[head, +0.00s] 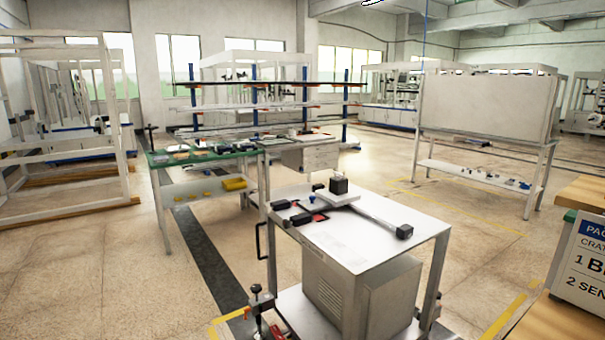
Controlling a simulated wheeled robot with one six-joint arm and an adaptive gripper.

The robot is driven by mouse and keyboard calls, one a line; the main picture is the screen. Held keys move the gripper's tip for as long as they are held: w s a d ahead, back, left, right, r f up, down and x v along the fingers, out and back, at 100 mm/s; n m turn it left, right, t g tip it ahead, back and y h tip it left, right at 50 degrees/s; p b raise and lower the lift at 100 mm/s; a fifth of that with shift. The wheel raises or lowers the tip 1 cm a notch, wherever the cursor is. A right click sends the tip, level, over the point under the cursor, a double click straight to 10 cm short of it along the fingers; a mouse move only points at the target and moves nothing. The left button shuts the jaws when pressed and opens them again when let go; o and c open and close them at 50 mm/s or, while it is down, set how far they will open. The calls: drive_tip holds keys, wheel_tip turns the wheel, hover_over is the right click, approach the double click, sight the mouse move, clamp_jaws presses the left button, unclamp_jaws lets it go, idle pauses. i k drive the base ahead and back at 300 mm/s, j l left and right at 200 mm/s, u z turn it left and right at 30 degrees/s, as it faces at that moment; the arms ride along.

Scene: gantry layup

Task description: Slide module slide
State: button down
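A white-topped cart (350,250) stands in the lower middle of the head view. On it a long grey bar (372,213) runs toward the right edge and ends in a black block (404,231). It may be the slide module, but I cannot tell for sure. A dark block (338,186) sits on a light plate (337,197) at the bar's far end. Several black pieces (300,219), some with red, lie on the left of the top. My gripper does not show in this view.
A green-topped bench (205,156) with small parts stands behind at left. A tall rack (265,108) holds long bars. A panelled table (487,105) is at right. A crate sign (583,264) stands at the right edge. Open floor (430,210) lies between.

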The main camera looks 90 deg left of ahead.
sight(338, 194)
drive_tip(key=u, duration=2.8)
drive_tip(key=i+j+u, duration=0.6)
drive_tip(key=i, duration=0.2)
drive_tip(key=i+u, duration=0.45)
drive_tip(key=i, duration=0.15)
drive_tip(key=i+j+z, duration=0.1)
drive_tip(key=i+z, duration=0.15)
drive_tip(key=i, duration=0.15)
drive_tip(key=i+j+z, duration=0.25)
drive_tip(key=i, duration=0.15)
drive_tip(key=i+j+z, duration=0.15)
drive_tip(key=i+z, duration=0.2)
drive_tip(key=i+j+z, duration=0.2)
drive_tip(key=z, duration=0.15)
drive_tip(key=i+j+z, duration=0.4)
drive_tip(key=k+l, duration=0.1)
